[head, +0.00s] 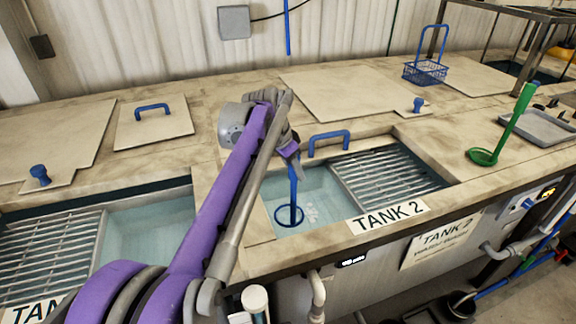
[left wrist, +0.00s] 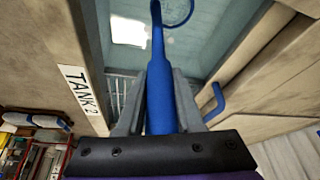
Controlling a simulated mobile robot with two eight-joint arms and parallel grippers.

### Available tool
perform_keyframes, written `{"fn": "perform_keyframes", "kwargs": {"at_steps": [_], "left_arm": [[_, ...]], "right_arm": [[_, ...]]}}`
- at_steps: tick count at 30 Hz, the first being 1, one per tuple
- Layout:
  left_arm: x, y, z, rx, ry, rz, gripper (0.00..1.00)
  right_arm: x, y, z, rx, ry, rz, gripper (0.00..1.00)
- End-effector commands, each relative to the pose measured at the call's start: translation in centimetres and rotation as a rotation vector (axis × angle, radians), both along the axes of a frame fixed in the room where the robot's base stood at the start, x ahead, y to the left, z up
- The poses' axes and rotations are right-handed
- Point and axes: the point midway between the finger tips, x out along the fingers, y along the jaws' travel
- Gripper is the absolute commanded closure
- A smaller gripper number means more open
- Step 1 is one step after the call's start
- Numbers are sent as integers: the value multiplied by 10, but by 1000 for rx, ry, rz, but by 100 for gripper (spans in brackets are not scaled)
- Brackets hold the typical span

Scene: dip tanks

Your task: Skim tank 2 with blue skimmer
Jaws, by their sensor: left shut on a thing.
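The blue skimmer (head: 292,188) hangs handle up in the open part of tank 2 (head: 325,206), its ring at the water near the label. My left gripper (head: 290,150) is shut on the skimmer's handle above the tank. In the left wrist view the blue handle (left wrist: 158,95) runs between the fingers of the left gripper (left wrist: 160,100), and part of the ring shows at the top. White foam or specks show on the water beside the ring. The exact depth of the ring is hard to tell. My right gripper is not in view.
A slatted grate (head: 390,180) covers the right part of tank 2. A blue lid handle (head: 329,142) stands behind the opening. Another open tank (head: 150,222) is at left.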

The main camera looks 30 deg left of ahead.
Motion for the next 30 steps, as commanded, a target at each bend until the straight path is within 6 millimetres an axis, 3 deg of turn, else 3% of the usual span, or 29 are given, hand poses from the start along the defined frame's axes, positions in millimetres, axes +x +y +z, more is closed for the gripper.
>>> {"fn": "perform_keyframes", "kwargs": {"at_steps": [8,30], "left_arm": [[0,-10,1,0,-1,-1,100],[49,-51,2,0,-2,-1,100]], "right_arm": [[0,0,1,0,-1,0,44],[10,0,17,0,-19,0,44]]}}
